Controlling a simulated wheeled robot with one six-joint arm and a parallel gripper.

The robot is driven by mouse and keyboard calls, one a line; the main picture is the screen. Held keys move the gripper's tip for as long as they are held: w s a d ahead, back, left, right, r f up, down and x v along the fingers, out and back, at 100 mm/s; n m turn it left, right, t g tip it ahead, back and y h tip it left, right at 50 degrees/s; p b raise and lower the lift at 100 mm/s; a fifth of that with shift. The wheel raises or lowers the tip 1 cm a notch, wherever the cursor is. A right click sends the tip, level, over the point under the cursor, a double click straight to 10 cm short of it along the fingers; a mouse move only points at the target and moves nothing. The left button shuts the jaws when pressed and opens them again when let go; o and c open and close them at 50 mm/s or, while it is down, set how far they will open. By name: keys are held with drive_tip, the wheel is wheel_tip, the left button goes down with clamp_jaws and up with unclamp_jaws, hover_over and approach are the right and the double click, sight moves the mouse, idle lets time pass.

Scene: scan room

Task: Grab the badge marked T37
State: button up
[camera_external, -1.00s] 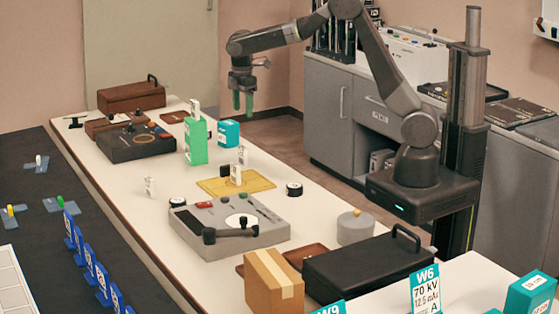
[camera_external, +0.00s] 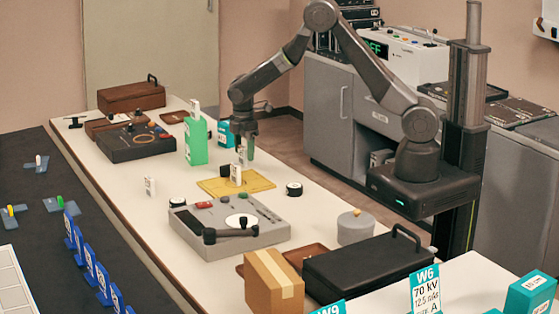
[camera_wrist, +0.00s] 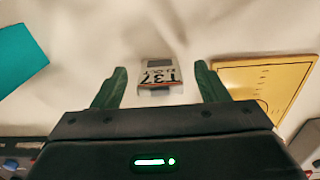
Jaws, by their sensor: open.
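The badge marked T37 (camera_wrist: 160,76) is a small white and grey block with dark lettering, upside down in the wrist view. It shows between the two green fingers of my gripper (camera_wrist: 162,82), with a gap on each side. My gripper is open and empty. In the external view my gripper (camera_external: 245,150) is low over the table's far right side, behind the yellow board (camera_external: 262,184). A small white badge beside its fingers (camera_external: 241,158) is partly hidden; its marking is too small to read there.
A teal box (camera_external: 225,132) and a green block (camera_external: 195,143) stand left of my gripper. The yellow board also shows at right in the wrist view (camera_wrist: 262,84). Another white badge (camera_external: 236,175) stands on it. A grey control panel (camera_external: 228,237) is nearer the camera.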

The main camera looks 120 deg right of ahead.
drive_tip(key=shift+f, duration=1.25)
drive_tip(key=c, duration=1)
drive_tip(key=shift+c, duration=0.2)
drive_tip(key=shift+r, duration=0.15)
